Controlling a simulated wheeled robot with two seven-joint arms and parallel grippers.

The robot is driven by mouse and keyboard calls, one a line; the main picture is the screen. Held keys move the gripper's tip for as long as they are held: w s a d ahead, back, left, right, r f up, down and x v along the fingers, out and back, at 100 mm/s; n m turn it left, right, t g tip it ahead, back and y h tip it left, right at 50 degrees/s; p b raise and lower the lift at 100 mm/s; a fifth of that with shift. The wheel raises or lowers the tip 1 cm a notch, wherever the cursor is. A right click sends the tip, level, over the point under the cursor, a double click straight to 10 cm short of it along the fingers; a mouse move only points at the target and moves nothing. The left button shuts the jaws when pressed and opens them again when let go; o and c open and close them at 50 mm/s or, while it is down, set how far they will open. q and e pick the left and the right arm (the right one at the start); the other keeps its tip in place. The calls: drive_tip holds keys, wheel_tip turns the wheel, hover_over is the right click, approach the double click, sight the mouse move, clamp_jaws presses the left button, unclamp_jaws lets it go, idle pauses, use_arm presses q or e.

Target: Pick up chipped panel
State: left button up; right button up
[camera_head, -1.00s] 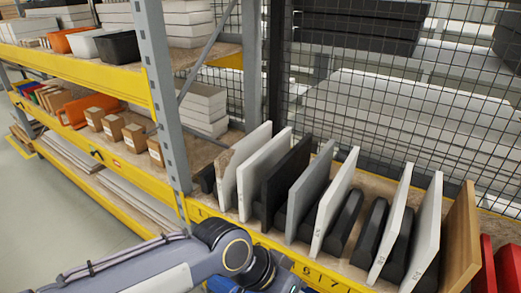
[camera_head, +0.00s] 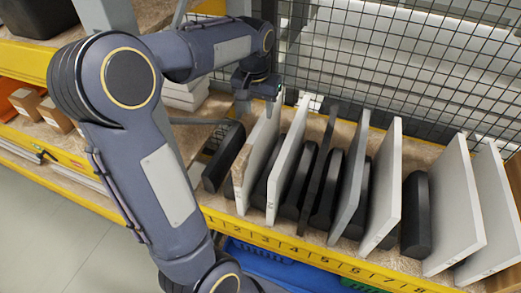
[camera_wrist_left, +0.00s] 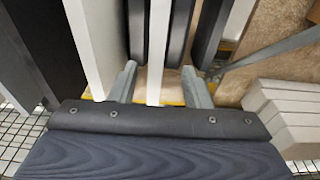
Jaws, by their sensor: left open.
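The chipped panel (camera_head: 258,148) is a thin white board standing upright at the left end of the slotted rack, with a brown, rough patch along its front edge. My left gripper (camera_head: 258,97) is above its far top corner, pointing down. In the left wrist view my left gripper (camera_wrist_left: 160,88) is open, with one finger on each side of a white panel edge (camera_wrist_left: 157,45), which appears to be the same panel. I cannot tell whether the fingers touch it. My right gripper is not in view.
Black rounded dividers (camera_head: 300,180) separate the panels. A second white panel (camera_head: 290,155) stands close to the right, then a dark panel (camera_head: 320,165) and grey and white ones. Wire mesh (camera_head: 400,65) rises behind. White boxes (camera_head: 187,95) lie left. A blue bin (camera_head: 262,253) is below.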

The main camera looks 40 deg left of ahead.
sight(261, 123)
use_arm(q)
drive_tip(key=f, duration=0.4)
drive_tip(key=f+p, duration=0.1)
drive_tip(key=f, duration=0.2)
drive_tip(key=shift+w+d, duration=0.15)
drive_tip(key=shift+w, duration=0.25)
clamp_jaws()
drive_tip(key=shift+r, duration=0.2)
idle(0.7)
